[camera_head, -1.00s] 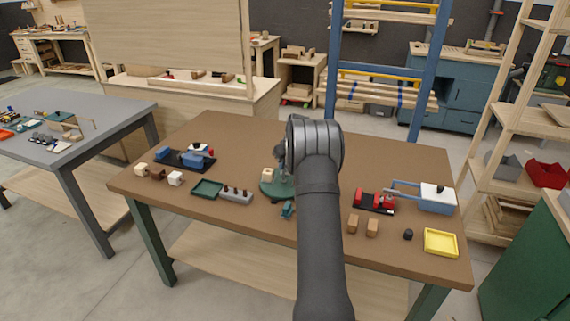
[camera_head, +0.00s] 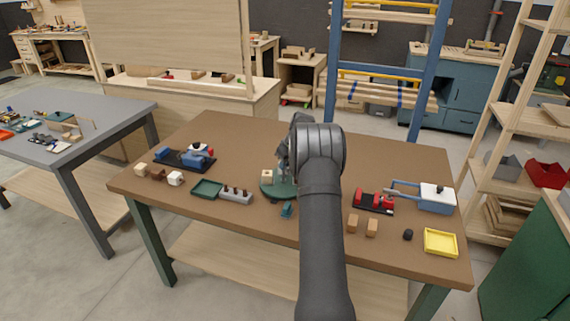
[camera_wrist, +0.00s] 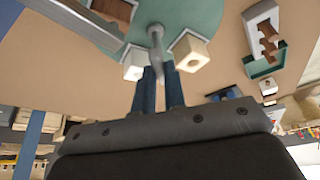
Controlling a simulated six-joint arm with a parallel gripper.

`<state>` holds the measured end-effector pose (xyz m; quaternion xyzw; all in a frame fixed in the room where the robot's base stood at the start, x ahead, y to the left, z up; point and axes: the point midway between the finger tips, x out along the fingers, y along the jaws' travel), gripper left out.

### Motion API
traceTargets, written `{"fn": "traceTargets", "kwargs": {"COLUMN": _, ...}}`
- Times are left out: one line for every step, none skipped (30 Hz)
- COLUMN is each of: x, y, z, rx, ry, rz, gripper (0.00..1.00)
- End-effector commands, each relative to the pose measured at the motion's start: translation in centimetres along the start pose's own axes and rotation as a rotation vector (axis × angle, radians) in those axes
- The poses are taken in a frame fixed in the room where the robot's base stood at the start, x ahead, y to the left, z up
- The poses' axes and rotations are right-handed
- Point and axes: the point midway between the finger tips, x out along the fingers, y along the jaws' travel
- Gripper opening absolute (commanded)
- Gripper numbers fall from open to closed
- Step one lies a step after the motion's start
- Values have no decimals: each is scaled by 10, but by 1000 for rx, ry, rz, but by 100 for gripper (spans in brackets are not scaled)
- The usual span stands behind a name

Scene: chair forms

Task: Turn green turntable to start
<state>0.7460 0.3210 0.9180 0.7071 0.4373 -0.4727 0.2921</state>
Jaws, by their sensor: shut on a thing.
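The green turntable (camera_head: 268,191) is a round disc near the middle of the brown table, with a pale wooden block (camera_head: 267,174) on it. My arm hides its right side. My gripper (camera_wrist: 157,70) is over the turntable, its two blue fingers close together and shut on a thin grey post (camera_wrist: 156,38). In the wrist view the turntable's green surface (camera_wrist: 180,12) shows behind the post, with a pale block with a hole (camera_wrist: 190,52) beside it and another (camera_wrist: 135,64) on the other side. How the post meets the disc is unclear.
A green tray (camera_head: 207,188) and a grey peg holder (camera_head: 236,196) stand left of the turntable. A small teal piece (camera_head: 287,210) lies just in front. A red device (camera_head: 374,201), a blue-white box (camera_head: 437,198) and a yellow tray (camera_head: 440,242) are at the right.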

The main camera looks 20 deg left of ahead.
Motion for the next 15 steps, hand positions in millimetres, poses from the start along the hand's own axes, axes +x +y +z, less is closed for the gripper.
{"fn": "traceTargets", "kwargs": {"x": 0, "y": 1, "z": 0, "rx": -22, "ry": 1, "rz": -8, "gripper": 0}}
{"fn": "traceTargets", "kwargs": {"x": 0, "y": 1, "z": 0, "rx": -36, "ry": 0, "rz": -15, "gripper": 0}}
{"fn": "traceTargets", "kwargs": {"x": 0, "y": 1, "z": 0, "rx": -54, "ry": 1, "rz": -22, "gripper": 0}}
{"fn": "traceTargets", "kwargs": {"x": 0, "y": 2, "z": 0, "rx": -68, "ry": 1, "rz": -27, "gripper": 0}}
{"fn": "traceTargets", "kwargs": {"x": 0, "y": 2, "z": 0, "rx": -81, "ry": 1, "rz": -33, "gripper": 0}}
{"fn": "traceTargets", "kwargs": {"x": 0, "y": 2, "z": 0, "rx": -99, "ry": 1, "rz": -41, "gripper": 0}}
{"fn": "traceTargets", "kwargs": {"x": 0, "y": 2, "z": 0, "rx": -112, "ry": 1, "rz": -46, "gripper": 0}}
{"fn": "traceTargets", "kwargs": {"x": 0, "y": 2, "z": 0, "rx": -126, "ry": 1, "rz": -51, "gripper": 0}}
{"fn": "traceTargets", "kwargs": {"x": 0, "y": 2, "z": 0, "rx": -143, "ry": 1, "rz": -58, "gripper": 0}}
{"fn": "traceTargets", "kwargs": {"x": 0, "y": 2, "z": 0, "rx": -155, "ry": 1, "rz": -63, "gripper": 0}}
{"fn": "traceTargets", "kwargs": {"x": 0, "y": 2, "z": -1, "rx": -166, "ry": 1, "rz": -67, "gripper": 0}}
{"fn": "traceTargets", "kwargs": {"x": 0, "y": 2, "z": -1, "rx": -181, "ry": 1, "rz": -74, "gripper": 0}}
{"fn": "traceTargets", "kwargs": {"x": 0, "y": 2, "z": 0, "rx": -191, "ry": 1, "rz": -79, "gripper": 0}}
{"fn": "traceTargets", "kwargs": {"x": 1, "y": 2, "z": -1, "rx": -202, "ry": 1, "rz": -83, "gripper": 0}}
{"fn": "traceTargets", "kwargs": {"x": 0, "y": 2, "z": -1, "rx": -215, "ry": 2, "rz": -88, "gripper": 0}}
